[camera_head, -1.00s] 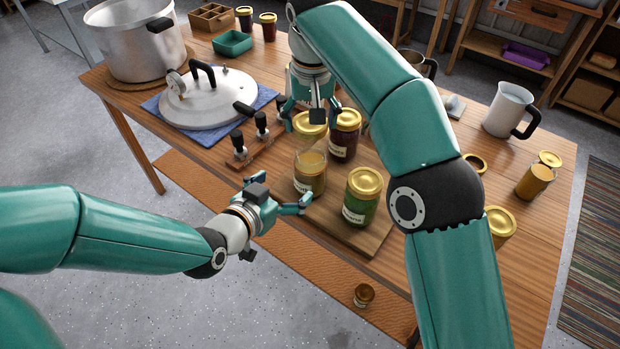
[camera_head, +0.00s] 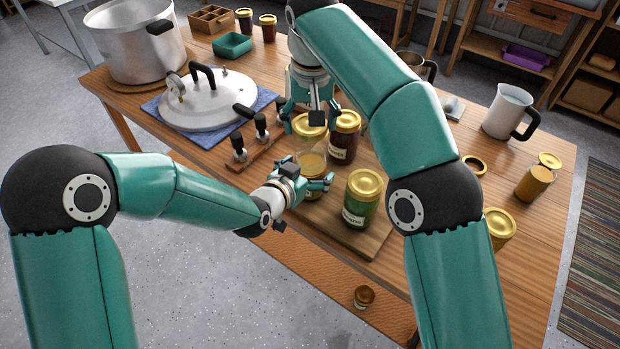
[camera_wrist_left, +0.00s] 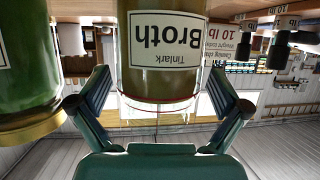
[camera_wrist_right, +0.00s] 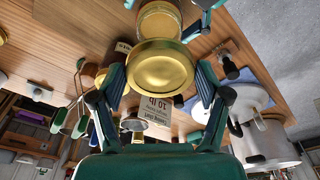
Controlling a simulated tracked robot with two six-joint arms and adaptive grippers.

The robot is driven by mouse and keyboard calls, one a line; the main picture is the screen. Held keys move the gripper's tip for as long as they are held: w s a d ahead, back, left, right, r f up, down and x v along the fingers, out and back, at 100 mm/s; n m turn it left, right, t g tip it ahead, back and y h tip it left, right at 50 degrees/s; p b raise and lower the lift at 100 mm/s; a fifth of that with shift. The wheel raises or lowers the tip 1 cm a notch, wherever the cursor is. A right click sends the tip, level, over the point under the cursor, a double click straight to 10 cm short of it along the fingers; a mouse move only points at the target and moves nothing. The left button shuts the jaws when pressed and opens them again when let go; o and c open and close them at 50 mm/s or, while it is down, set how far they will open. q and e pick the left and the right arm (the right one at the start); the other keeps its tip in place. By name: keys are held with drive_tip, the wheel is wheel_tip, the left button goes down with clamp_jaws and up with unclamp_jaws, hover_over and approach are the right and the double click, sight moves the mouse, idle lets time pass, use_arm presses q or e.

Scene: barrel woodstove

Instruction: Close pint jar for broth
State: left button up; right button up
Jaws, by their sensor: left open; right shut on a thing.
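The broth jar (camera_head: 312,161) stands lidless on the wooden board, its mouth showing in the head view. Its "Broth" label (camera_wrist_left: 167,45) appears upside down in the left wrist view. My left gripper (camera_head: 316,177) is open at the jar, with its fingers on either side of the lower part; contact cannot be told. My right gripper (camera_head: 311,113) is shut on a gold lid (camera_head: 309,127), held just behind and above the jar. The lid's round face (camera_wrist_right: 161,66) fills the middle of the right wrist view, with the jar (camera_wrist_right: 160,20) beyond it, apart from it.
A green jar (camera_head: 361,203) and a dark red jar (camera_head: 342,147), both gold-lidded, stand close by on the board (camera_head: 345,238). Black-knobbed weights (camera_head: 262,124) and a large pot lid (camera_head: 208,100) lie to the left. A white pitcher (camera_head: 508,110) stands at right.

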sight(311, 151)
use_arm(q)
drive_tip(key=shift+w+d+f, duration=0.15)
drive_tip(key=shift+w, duration=0.1)
drive_tip(key=shift+c, duration=0.2)
drive_tip(key=c, duration=1.5)
use_arm(e)
drive_tip(key=shift+s+d+f, duration=0.1)
drive_tip(key=shift+f, duration=2.35)
drive_tip(key=shift+f, duration=0.9)
drive_tip(key=shift+f, duration=0.55)
